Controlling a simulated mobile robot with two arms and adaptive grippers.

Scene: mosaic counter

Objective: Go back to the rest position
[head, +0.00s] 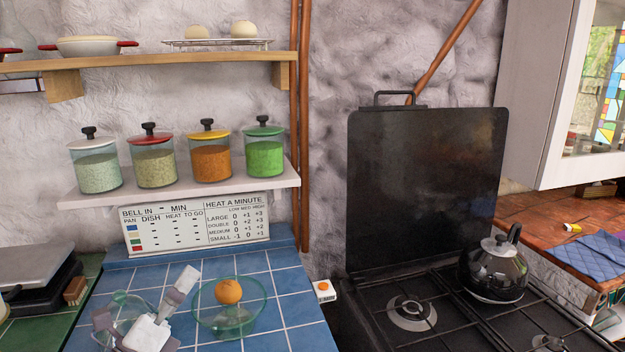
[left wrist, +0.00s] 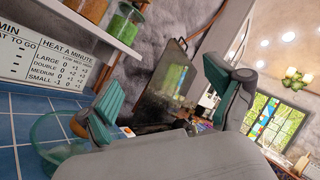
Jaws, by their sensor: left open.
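My left gripper (head: 142,306) is over the blue tiled counter (head: 285,300) at the lower left of the head view. Its fingers are spread apart with nothing between them. In the left wrist view the open fingers (left wrist: 163,95) frame the stove area and the wall beyond. A clear green-tinted bowl (head: 232,322) stands just right of the gripper, with a round orange item (head: 228,291) in it. Another clear glass vessel (head: 122,304) is partly hidden behind the gripper. My right gripper is in neither view.
A shelf (head: 180,190) with several lidded jars hangs above a sign (head: 195,225). A black stove with a kettle (head: 492,270) stands to the right, before a dark upright panel (head: 425,180). A black appliance (head: 35,285) is at the far left. Some blue tiles are bare.

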